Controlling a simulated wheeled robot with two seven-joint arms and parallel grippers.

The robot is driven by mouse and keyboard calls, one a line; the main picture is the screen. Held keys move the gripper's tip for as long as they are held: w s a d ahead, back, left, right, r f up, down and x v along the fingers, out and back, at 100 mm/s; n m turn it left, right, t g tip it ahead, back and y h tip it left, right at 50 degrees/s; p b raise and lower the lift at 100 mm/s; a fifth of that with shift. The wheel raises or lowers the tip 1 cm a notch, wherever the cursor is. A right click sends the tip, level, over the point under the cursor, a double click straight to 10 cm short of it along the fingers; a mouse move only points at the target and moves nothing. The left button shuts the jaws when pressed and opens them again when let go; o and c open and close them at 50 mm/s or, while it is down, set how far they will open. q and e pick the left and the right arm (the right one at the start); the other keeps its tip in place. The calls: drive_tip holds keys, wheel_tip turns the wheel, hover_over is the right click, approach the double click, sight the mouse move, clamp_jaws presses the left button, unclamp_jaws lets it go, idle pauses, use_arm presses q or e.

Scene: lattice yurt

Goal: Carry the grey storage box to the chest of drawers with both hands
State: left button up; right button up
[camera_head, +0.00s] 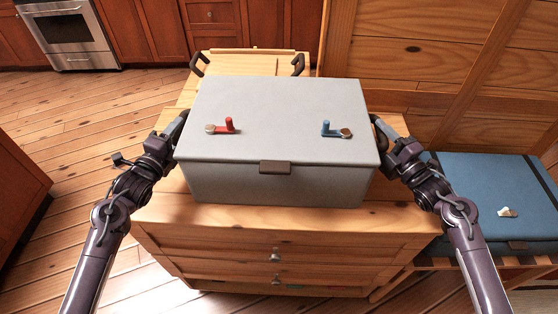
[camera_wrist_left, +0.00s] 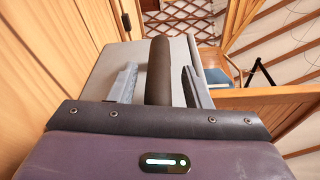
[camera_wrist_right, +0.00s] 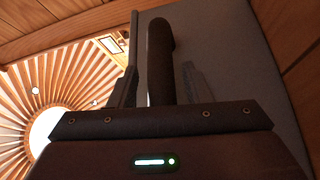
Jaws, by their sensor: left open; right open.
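The grey storage box (camera_head: 275,185) appears to sit level on top of the wooden chest of drawers (camera_head: 220,250), its lid shut. My left gripper (camera_head: 180,128) is at the box's left side. In the left wrist view a dark bar handle (camera_wrist_left: 158,70) stands between its two parted fingers. My right gripper (camera_head: 381,131) is at the box's right side. In the right wrist view the other dark handle (camera_wrist_right: 160,58) lies between its parted fingers. Both grippers are open around the handles. In the head view the handles are largely hidden by the grippers.
Behind the box is a wooden surface (camera_head: 240,65) with dark handles. A blue chest (camera_head: 485,190) stands at the right. Wooden floor is clear at the left.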

drive_tip(key=shift+s, duration=0.15)
use_arm(q)
drive_tip(key=v, duration=1.1)
use_arm(e)
drive_tip(key=v, duration=1.2)
use_arm(q)
drive_tip(key=shift+s+d, duration=0.1)
